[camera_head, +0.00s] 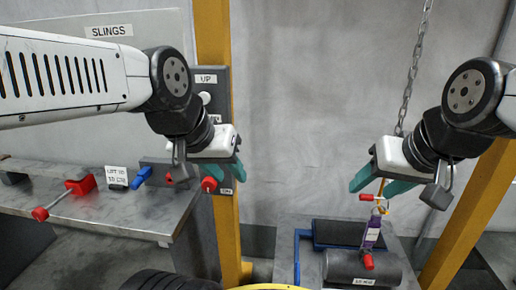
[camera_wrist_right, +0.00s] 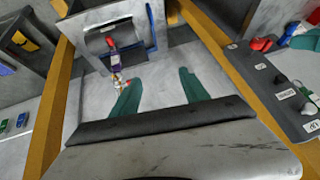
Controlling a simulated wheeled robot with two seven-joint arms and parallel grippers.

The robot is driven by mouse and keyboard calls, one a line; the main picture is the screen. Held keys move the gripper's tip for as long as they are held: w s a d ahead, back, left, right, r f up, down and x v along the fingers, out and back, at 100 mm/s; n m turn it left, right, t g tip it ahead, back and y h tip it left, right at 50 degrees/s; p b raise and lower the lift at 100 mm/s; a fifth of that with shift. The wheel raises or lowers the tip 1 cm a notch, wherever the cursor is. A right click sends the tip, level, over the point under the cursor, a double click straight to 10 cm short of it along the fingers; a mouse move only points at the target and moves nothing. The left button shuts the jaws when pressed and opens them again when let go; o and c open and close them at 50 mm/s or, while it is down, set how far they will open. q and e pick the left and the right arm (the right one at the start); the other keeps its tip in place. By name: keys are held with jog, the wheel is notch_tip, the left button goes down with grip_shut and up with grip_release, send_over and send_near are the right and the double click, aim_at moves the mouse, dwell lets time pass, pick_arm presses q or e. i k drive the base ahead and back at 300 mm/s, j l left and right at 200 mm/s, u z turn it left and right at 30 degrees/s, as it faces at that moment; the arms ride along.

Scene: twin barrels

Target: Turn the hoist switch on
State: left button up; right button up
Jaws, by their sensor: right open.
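The hoist switch has a red knob (camera_head: 209,184) low on the dark control panel (camera_head: 222,84), near a small label that seems to read ON. The red knob also shows in the right wrist view (camera_wrist_right: 262,44). My left gripper (camera_head: 226,176) is at the panel's lower part, its teal fingers apart, one right beside the knob. I cannot tell whether they touch. My right gripper (camera_head: 382,187) is open and empty, above the hook area at the right. Its two teal fingers also show apart in the right wrist view (camera_wrist_right: 160,92).
A chain (camera_head: 411,70) hangs at the right; a purple tag (camera_head: 371,233) and red-handled fitting hang above a dark weight (camera_head: 362,267). A workbench (camera_head: 125,208) at the left carries red and blue items. Yellow posts (camera_head: 213,40) stand beside both arms.

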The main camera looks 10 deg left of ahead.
aim_at(209, 185)
jog(key=k+j, duration=0.2)
jog(key=j, duration=0.2)
jog(key=k+j, duration=0.2)
jog(key=j, duration=0.2)
jog(key=k+j, duration=0.25)
jog(key=j+u, duration=0.05)
jog(key=j, duration=0.05)
